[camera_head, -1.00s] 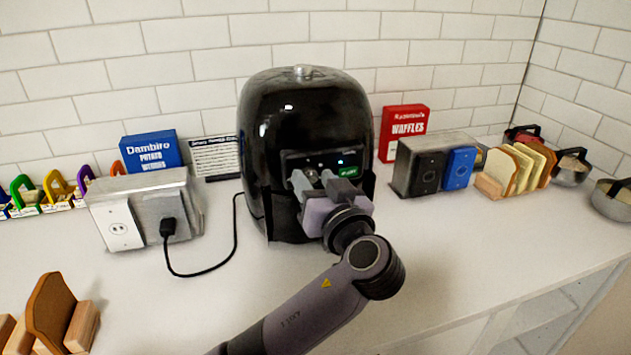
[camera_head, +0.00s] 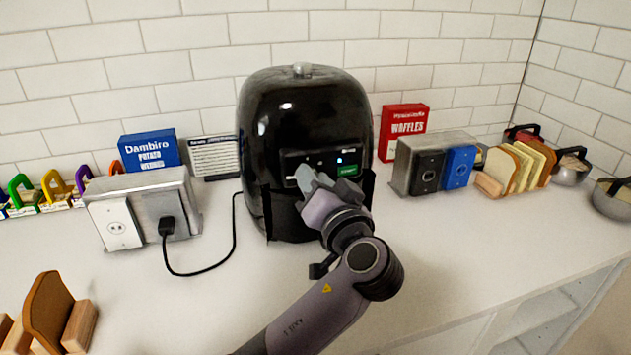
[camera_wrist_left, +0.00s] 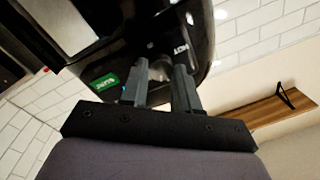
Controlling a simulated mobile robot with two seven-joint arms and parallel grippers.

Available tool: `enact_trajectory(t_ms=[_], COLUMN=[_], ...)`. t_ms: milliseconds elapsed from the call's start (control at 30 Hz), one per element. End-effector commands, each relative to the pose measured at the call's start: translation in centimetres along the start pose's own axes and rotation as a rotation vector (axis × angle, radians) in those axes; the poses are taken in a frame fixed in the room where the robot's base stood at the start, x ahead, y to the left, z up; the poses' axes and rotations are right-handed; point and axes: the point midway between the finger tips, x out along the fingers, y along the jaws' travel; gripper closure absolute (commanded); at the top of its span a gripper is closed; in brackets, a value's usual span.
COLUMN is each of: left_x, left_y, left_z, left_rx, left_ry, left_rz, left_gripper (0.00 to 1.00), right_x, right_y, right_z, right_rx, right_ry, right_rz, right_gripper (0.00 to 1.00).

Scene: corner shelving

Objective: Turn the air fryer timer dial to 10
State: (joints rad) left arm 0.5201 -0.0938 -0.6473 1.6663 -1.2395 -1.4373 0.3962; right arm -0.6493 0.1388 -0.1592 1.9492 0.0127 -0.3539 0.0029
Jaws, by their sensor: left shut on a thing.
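The black air fryer (camera_head: 300,115) stands on the counter against the wall. Its front panel (camera_head: 322,158) shows a small blue light and a green label (camera_head: 347,170). My left gripper (camera_head: 314,178) is at the front panel, left of the green label, with its fingers tilted. In the left wrist view the gripper (camera_wrist_left: 161,68) is shut on the timer dial (camera_wrist_left: 160,70), a greyish knob between the fingertips. In the head view the fingers hide the dial, and its setting cannot be read. My right gripper is not in view.
A power cord (camera_head: 234,225) runs from the outlet box (camera_head: 150,205) on the left toward the fryer.

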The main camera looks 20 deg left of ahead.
Motion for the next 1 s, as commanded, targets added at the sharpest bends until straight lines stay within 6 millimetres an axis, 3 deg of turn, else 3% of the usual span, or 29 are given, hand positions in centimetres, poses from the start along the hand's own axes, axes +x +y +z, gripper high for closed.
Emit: enact_trajectory(t_ms=[500, 1000], left_x=[0.07, 0.08], left_y=[-0.02, -0.02], left_z=[0.03, 0.05], left_rx=[0.441, 0.615], left_ry=[0.029, 0.042], left_rz=[-0.008, -0.011], left_gripper=[1.0, 1.0], right_x=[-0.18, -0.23], right_y=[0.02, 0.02], right_z=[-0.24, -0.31], right_rx=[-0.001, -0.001], right_ry=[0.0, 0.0], right_rz=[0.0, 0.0], right_gripper=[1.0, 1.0])
